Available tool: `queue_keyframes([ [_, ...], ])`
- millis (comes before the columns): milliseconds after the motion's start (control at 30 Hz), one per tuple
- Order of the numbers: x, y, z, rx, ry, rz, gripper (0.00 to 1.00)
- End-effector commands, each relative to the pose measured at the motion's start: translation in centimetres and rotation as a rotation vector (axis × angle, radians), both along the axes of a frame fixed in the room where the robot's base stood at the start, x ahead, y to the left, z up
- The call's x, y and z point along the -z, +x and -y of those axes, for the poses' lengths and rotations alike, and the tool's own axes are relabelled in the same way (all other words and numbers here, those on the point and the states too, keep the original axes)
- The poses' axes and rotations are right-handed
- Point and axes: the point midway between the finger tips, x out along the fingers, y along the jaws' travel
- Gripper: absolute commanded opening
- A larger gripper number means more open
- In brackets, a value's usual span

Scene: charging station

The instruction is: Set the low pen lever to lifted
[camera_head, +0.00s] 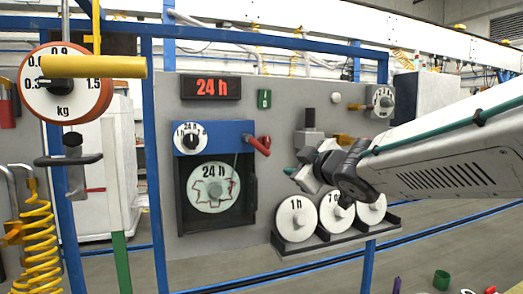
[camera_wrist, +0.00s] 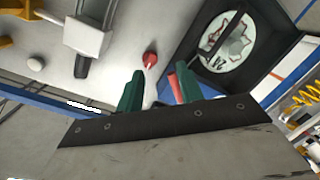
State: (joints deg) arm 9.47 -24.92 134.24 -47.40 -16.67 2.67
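The chart recorder (camera_head: 213,128) has a blue top and a dark window with a round 24 h chart (camera_head: 213,188). Two red parts show close together at its right side: a rounded red knob (camera_head: 265,140) and a red lever bar (camera_head: 257,147). I cannot tell which is the low pen lever. In the wrist view, the red knob (camera_wrist: 150,59) lies ahead of the gap between my fingers, and the red bar (camera_wrist: 175,89) shows beside the right finger; contact is unclear. My gripper (camera_wrist: 160,90) has green fingertips, is open and appears empty. In the head view my gripper (camera_head: 298,170) is right of the recorder.
A rack (camera_head: 330,243) below my gripper holds spare chart discs, one marked 1 h (camera_head: 296,219). A dark-topped grey fitting (camera_head: 309,130) stands out from the panel just above my gripper. A kg dial (camera_head: 64,83) and yellow bar (camera_head: 93,67) are at left.

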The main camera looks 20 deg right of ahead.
Motion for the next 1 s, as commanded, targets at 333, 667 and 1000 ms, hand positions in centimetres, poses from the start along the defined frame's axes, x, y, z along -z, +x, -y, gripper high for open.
queue_keyframes([
  [333,-2.7,2.2,-3.8,-0.259,-0.093,0.152,0.37],
  [667,-2.6,7.0,-5.3,-0.260,-0.093,0.152,0.37],
  [1000,-2.6,9.0,-5.9,-0.257,-0.093,0.153,0.37],
])
